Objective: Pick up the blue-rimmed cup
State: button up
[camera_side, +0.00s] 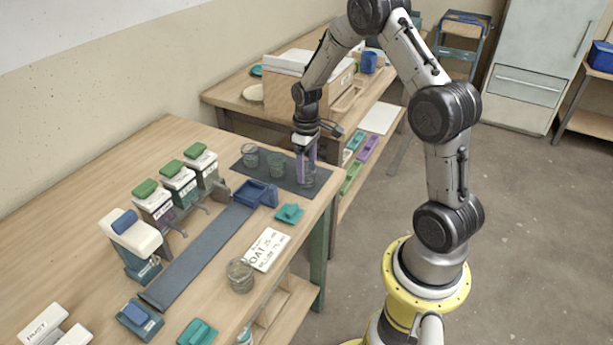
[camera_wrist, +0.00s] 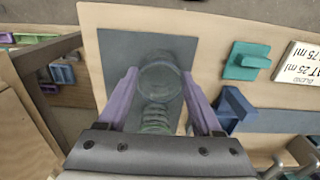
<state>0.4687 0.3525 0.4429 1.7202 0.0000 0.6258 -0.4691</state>
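Three clear cups stand in a row on a dark mat (camera_side: 232,167): a left cup (camera_side: 250,155), a middle cup (camera_side: 277,164) and a right cup (camera_side: 309,179). I cannot make out for certain which rim is blue. My gripper (camera_side: 306,176) points down at the right cup, its pale purple fingers partly hiding it. In the wrist view my gripper (camera_wrist: 160,75) has its fingers spread, one on each side of a clear cup (camera_wrist: 160,82). The fingertips are close to its sides; contact is unclear. Another cup (camera_wrist: 157,118) shows behind it, nearer the palm.
A blue tray (camera_side: 254,192) and a teal block (camera_side: 289,213) sit near the mat. A label card (camera_side: 267,249) and a glass jar (camera_side: 240,275) are nearer the front. Dispensers with green tops (camera_side: 171,168) stand left of a long grey strip (camera_side: 205,252). The table edge is just right of the mat.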

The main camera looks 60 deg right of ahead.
jog(key=c, duration=0.5)
jog(key=shift+r, duration=3.75)
